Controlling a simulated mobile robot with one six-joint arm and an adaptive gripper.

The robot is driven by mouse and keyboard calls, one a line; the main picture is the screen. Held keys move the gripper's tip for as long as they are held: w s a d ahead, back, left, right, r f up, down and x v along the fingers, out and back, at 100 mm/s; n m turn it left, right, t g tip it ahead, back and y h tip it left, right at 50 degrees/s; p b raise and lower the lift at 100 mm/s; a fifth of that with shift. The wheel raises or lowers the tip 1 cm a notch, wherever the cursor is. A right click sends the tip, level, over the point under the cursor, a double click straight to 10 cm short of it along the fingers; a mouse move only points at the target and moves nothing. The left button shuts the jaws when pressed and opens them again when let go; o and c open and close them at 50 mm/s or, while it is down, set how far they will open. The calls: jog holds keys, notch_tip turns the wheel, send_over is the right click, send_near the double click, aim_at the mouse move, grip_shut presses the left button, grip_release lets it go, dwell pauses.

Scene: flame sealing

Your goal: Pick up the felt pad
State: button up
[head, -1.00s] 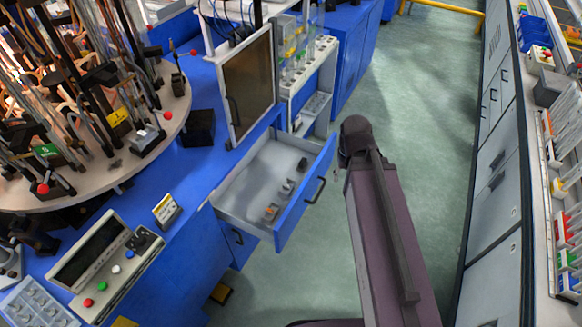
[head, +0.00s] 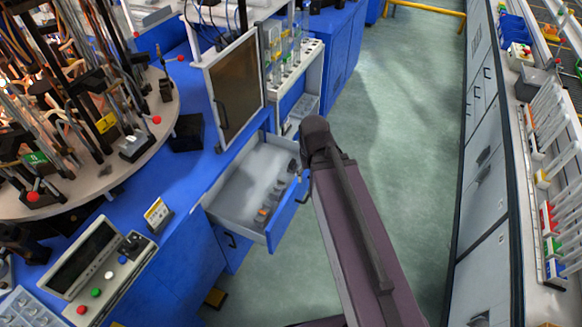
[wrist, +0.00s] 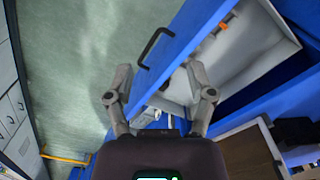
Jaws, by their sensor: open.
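The open drawer (head: 236,203) holds a row of small grey pieces (head: 279,184) and one orange-tipped piece (head: 263,213) along its front side. I cannot tell which, if any, is the felt pad. My arm covers the drawer's far front corner in the head view, and my gripper is hidden there. In the wrist view my gripper (wrist: 158,84) is open and empty, with its fingers spread over the drawer's blue front panel (wrist: 184,45). The orange-tipped piece (wrist: 229,17) shows at the top, beyond the right finger.
The drawer's black handle (wrist: 151,45) sticks out toward the floor side. A dark-windowed cabinet door (head: 236,88) stands above the drawer. A carousel (head: 110,183) crowded with rods is at left, and a counter with racks (head: 548,190) at right.

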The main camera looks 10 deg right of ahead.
aim_at(292, 162)
jog(key=w+f+m+b, duration=0.2)
jog(key=w+f+b, duration=0.2)
jog(key=w, duration=0.5)
jog(key=w+f+m+b, duration=0.2)
jog(key=w+f+b, duration=0.1)
jog(key=w, duration=0.7)
jog(key=w+f+m+b, duration=0.3)
jog(key=w+f+b, duration=0.1)
jog(key=w, duration=0.6)
jog(key=shift+d+f+b, duration=0.3)
jog(key=shift+f+b, duration=0.05)
jog(key=shift+f, duration=0.1)
jog(key=shift+f, duration=0.2)
notch_tip(292, 162, down, 8)
jog(key=b, duration=0.8)
jog(key=shift+f+b, duration=0.15)
jog(key=shift+b, duration=0.15)
jog(key=shift+f, duration=0.1)
jog(key=shift+s+a+f+b, duration=0.1)
jog(key=shift+a+f+b, duration=0.05)
jog(key=shift+f+b, duration=2.4)
jog(key=shift+r, duration=0.1)
grip_shut()
